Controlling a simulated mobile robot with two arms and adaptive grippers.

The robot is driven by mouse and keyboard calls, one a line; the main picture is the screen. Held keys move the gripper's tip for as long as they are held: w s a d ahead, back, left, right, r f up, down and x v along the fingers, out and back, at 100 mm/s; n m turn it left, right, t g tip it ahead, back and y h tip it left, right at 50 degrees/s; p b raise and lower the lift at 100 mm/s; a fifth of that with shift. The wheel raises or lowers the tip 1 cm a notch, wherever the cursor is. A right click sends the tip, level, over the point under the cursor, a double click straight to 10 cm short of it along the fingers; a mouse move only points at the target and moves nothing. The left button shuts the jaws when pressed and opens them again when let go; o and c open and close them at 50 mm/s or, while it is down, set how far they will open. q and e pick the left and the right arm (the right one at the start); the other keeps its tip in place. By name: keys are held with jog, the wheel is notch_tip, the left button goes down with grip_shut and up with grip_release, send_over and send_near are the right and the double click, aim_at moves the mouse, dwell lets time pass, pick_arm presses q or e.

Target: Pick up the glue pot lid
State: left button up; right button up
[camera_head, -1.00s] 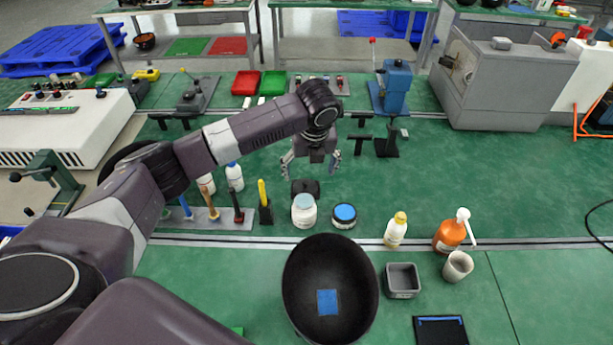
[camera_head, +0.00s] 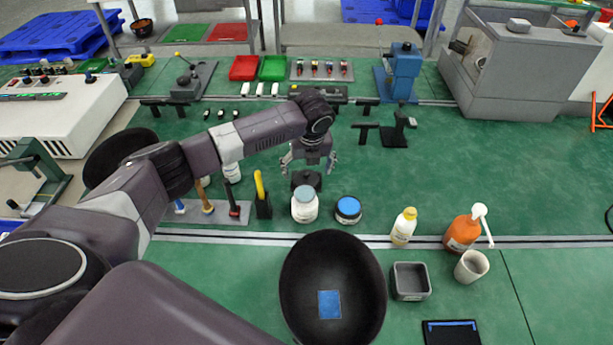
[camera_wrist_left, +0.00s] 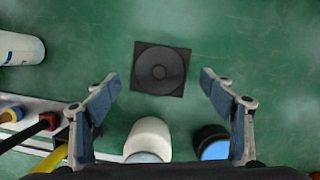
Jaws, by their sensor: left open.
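A white jar with a pale grey-blue lid (camera_head: 304,193) stands on the green bench; it also shows in the left wrist view (camera_wrist_left: 149,137). Beside it on the right is a dark jar with a bright blue lid (camera_head: 348,206), also in the left wrist view (camera_wrist_left: 214,149). I cannot tell for sure which is the glue pot lid. My left gripper (camera_head: 309,163) is open and empty, pointing down behind the jars. A dark square block with a round centre (camera_wrist_left: 160,70) lies below, between its fingertips (camera_wrist_left: 160,80) in the wrist view. My right gripper is out of view.
A tool holder with hammers (camera_head: 206,212) is left of the jars. A black bowl (camera_head: 333,255) is in front. A yellow-capped bottle (camera_head: 403,228), an orange pump bottle (camera_head: 463,232) and a grey square tray (camera_head: 410,294) are to the right.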

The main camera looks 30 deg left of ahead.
aim_at(306, 177)
pick_arm(q)
jog(key=shift+x, duration=1.45)
jog(key=shift+r, duration=0.1)
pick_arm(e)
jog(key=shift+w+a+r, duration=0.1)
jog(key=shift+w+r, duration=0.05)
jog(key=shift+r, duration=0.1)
pick_arm(q)
jog(key=shift+c, duration=0.6)
jog(key=c, duration=0.9)
jog(key=shift+c, duration=0.2)
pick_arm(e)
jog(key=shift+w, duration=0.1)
